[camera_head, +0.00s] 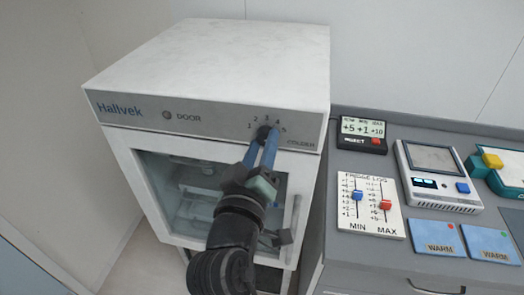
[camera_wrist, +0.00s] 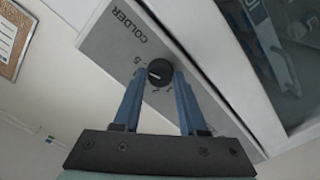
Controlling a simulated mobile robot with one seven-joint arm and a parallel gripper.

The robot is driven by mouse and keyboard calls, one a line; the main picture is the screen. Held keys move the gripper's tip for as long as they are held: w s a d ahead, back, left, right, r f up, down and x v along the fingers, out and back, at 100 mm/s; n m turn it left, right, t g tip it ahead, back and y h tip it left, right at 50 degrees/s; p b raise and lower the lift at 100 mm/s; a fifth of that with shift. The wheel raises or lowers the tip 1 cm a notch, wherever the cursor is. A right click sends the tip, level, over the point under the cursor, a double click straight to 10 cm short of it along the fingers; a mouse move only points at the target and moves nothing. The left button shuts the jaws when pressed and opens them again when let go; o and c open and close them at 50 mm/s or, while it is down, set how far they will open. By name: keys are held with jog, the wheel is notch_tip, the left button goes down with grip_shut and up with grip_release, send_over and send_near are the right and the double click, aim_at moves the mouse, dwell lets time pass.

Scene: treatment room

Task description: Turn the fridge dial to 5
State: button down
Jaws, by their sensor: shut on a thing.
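The white fridge (camera_head: 205,58) has a grey front panel with a small black dial (camera_head: 265,131) near its right end. Numbers 1 to 5 arc over the dial, and "COLDER" is printed beyond the 5. My gripper (camera_head: 267,142) reaches up to the panel with its blue fingers shut on the dial. In the wrist view the dial (camera_wrist: 159,73) sits between the two fingertips (camera_wrist: 159,76). A pale mark on it points left in that picture, near the 5 side; the exact number is unclear because a finger hides some numerals.
The fridge's glass door (camera_head: 190,185) is closed, with a handle (camera_head: 293,225) on its right. A grey counter (camera_head: 400,255) at right holds a FRIDGE LOG slider board (camera_head: 375,215), a small display (camera_head: 362,132), a meter (camera_head: 438,172) and blue WARM cards (camera_head: 436,240).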

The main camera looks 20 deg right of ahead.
dwell(0.5)
jog(key=shift+c, duration=2.3)
grip_release()
jog(key=shift+s, duration=0.1)
jog(key=b+v, duration=0.3)
jog(key=v, duration=0.9)
jog(key=shift+s+a, duration=0.25)
jog(key=shift+s, duration=0.05)
